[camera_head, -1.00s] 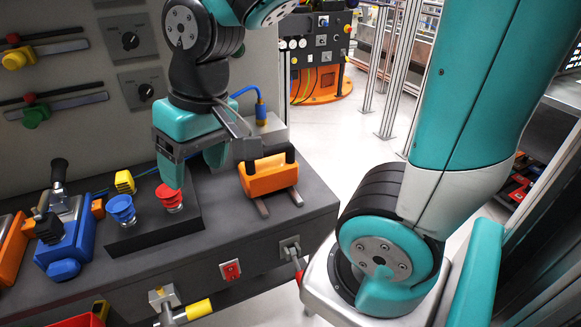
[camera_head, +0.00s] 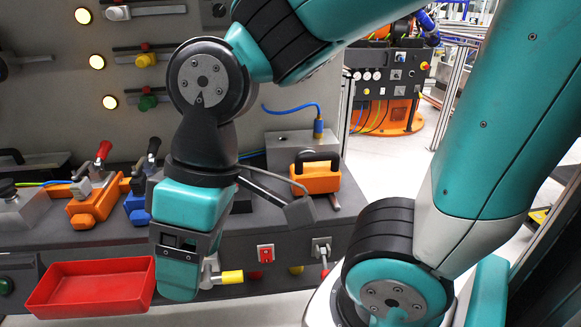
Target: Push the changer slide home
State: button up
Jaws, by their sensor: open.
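An orange block with a black handle (camera_head: 316,178), which looks like the changer slide, sits on the right end of the grey bench in the head view. It stands upright in front of a grey box (camera_head: 292,146); part of its rail shows at its lower right, and I cannot tell how far in it sits. My gripper (camera_head: 182,272) points down in front of the bench, left of the orange block and well apart from it. Its jaws are open, seen nearly edge-on, and nothing shows between them. The wrist and gripper hide part of the bench top.
A red tray (camera_head: 92,288) is left of my gripper. A yellow-ended handle (camera_head: 232,277) and a red switch (camera_head: 265,253) are on the bench front. Orange (camera_head: 95,205) and blue clamps stand on the left. Free floor lies right of the bench.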

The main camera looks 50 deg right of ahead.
aim_at(318, 176)
jog(key=u, duration=0.25)
jog(key=i, duration=0.65)
jog(key=z, duration=1.95)
jog(key=i, duration=0.5)
jog(key=z, duration=0.05)
